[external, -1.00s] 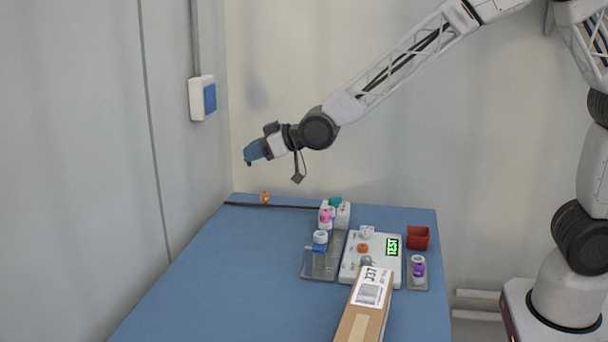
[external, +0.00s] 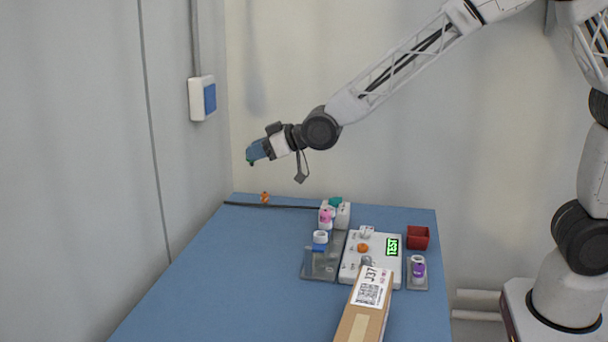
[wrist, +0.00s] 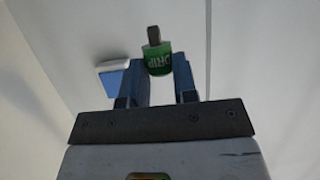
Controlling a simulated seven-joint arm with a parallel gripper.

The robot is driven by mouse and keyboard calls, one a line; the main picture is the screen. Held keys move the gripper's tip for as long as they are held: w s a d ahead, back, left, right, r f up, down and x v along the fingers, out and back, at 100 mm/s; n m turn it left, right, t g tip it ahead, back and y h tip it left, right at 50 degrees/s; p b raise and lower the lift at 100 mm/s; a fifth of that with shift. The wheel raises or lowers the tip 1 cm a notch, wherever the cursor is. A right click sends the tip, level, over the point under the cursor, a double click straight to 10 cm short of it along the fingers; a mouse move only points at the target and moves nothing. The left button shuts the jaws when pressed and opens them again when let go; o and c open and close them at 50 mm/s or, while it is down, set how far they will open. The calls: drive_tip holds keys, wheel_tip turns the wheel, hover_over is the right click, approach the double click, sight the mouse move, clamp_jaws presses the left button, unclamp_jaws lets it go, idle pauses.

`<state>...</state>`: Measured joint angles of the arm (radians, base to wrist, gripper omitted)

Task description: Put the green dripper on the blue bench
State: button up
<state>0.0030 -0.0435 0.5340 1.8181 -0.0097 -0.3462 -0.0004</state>
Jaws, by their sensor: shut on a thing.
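In the external view my gripper (external: 256,151) is high above the far left part of the blue bench (external: 215,275), shut on the dripper. Only a small dark green bit of the dripper (external: 251,162) shows there, below the fingertips. The dripper is well clear of the bench top.
A small orange item (external: 265,197) and a dark rod lie at the bench's back edge. A grey tray, a white device (external: 371,258), a red bin (external: 418,237) and a cardboard box (external: 364,310) fill the right side. The bench's left and front-left area is clear.

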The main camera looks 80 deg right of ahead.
drive_tip(key=s+f, duration=0.2)
drive_tip(key=s, duration=1)
drive_tip(key=s+d+f+n+y, duration=0.1)
drive_tip(key=s+f, duration=0.2)
drive_tip(key=s, duration=0.9)
drive_tip(key=s+d+f+y, duration=0.1)
drive_tip(key=s+f, duration=0.1)
drive_tip(key=s, duration=0.9)
drive_tip(key=shift+s+f+n, duration=0.35)
drive_tip(key=shift+s+n, duration=0.05)
drive_tip(key=shift+w, duration=0.15)
drive_tip(key=w+f, duration=0.1)
drive_tip(key=w, duration=1.3)
drive_tip(key=shift+d+f, duration=0.15)
drive_tip(key=shift+d, duration=0.1)
drive_tip(key=shift+w, duration=0.15)
drive_tip(key=shift+x, duration=0.85)
drive_tip(key=shift+d+f, duration=0.1)
drive_tip(key=shift+f, duration=1.25)
drive_tip(key=shift+f, duration=0.2)
